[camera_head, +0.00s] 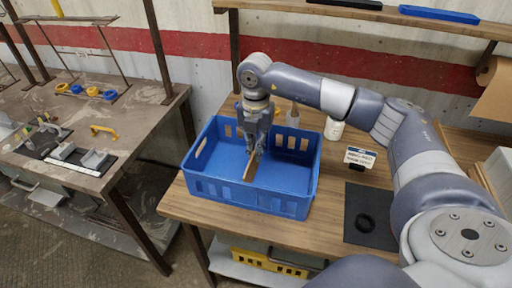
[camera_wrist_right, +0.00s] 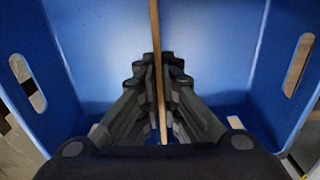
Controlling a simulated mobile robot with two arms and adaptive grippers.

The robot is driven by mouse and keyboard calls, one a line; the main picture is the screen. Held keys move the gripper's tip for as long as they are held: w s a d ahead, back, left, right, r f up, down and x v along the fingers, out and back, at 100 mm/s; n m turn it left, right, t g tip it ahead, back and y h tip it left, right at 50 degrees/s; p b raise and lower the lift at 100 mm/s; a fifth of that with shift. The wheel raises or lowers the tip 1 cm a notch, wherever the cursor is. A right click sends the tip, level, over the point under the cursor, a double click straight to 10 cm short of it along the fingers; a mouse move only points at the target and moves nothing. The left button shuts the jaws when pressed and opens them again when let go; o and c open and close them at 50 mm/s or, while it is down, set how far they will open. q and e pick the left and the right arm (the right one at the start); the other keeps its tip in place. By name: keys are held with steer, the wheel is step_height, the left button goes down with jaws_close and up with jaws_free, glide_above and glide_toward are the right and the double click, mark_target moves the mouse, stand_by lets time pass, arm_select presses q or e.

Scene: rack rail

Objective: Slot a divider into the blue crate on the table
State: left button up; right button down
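The blue crate (camera_head: 210,187) stands on the wooden table (camera_head: 310,238). My right gripper (camera_head: 253,155) reaches down into the crate from above. It is shut on a thin wooden divider (camera_head: 251,168), which stands on edge inside the crate. In the right wrist view the divider (camera_wrist_right: 155,45) runs between the fingers (camera_wrist_right: 159,95) of the gripper, with the blue crate's walls (camera_wrist_right: 285,75) on both sides. Whether the divider's lower edge touches the crate floor or sits in a slot cannot be told. My left gripper is not in view.
A white jar (camera_head: 334,129) and a bottle (camera_head: 293,115) stand behind the crate. A shelf (camera_head: 370,12) spans above. A yellow crate (camera_head: 270,262) is below.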

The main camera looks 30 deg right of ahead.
steer(key=shift+f+b, duration=0.4)
steer(key=shift+f, duration=0.4)
steer(key=c, duration=1.7)
jaws_free()
